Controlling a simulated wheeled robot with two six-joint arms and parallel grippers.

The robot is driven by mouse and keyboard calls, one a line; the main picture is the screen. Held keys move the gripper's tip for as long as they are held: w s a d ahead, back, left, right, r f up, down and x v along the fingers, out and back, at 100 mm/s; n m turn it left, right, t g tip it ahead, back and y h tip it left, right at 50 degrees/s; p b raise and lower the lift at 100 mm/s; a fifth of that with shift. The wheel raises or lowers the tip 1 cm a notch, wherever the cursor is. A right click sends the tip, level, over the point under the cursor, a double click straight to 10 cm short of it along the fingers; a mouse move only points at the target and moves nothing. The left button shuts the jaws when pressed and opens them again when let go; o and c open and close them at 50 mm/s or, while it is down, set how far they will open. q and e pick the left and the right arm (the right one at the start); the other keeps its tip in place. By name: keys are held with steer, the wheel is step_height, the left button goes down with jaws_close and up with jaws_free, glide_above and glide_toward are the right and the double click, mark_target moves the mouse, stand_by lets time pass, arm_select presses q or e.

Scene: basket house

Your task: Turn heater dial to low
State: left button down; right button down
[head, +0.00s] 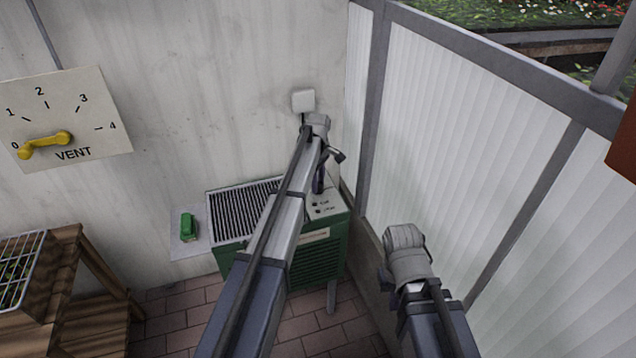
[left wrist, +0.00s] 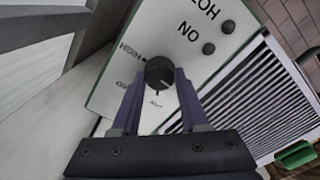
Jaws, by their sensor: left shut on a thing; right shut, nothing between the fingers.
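The heater (head: 325,270) is a green box with a pale top panel and a slatted grille, standing against the back wall. Its dial (left wrist: 159,72) is a round black knob on the panel in the left wrist view, with small labels around it that are hard to read. I cannot tell which label its mark points to. My left gripper (left wrist: 160,78) is shut on the dial, one purple finger on each side. In the head view my left gripper (head: 319,180) reaches down to the panel, and my arm hides the dial. My right arm hangs at lower right with its fingers out of view.
A VENT board (head: 66,120) with a yellow handle (head: 45,145) hangs on the left wall. A green object (head: 188,227) lies on a pale ledge left of the heater. A wooden bench (head: 70,290) stands at lower left. A ribbed panel wall (head: 450,130) closes off the right.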

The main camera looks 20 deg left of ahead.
arm_select(q)
steer(key=m, duration=0.5)
steer(key=shift+m, duration=0.4)
steer(key=m, duration=0.4)
steer(key=shift+m, duration=0.7)
steer(key=shift+c, duration=2.1)
jaws_free()
steer(key=shift+r, duration=0.1)
step_height(320, 180, up, 8)
steer(key=p, duration=0.8)
steer(key=shift+f, duration=0.2)
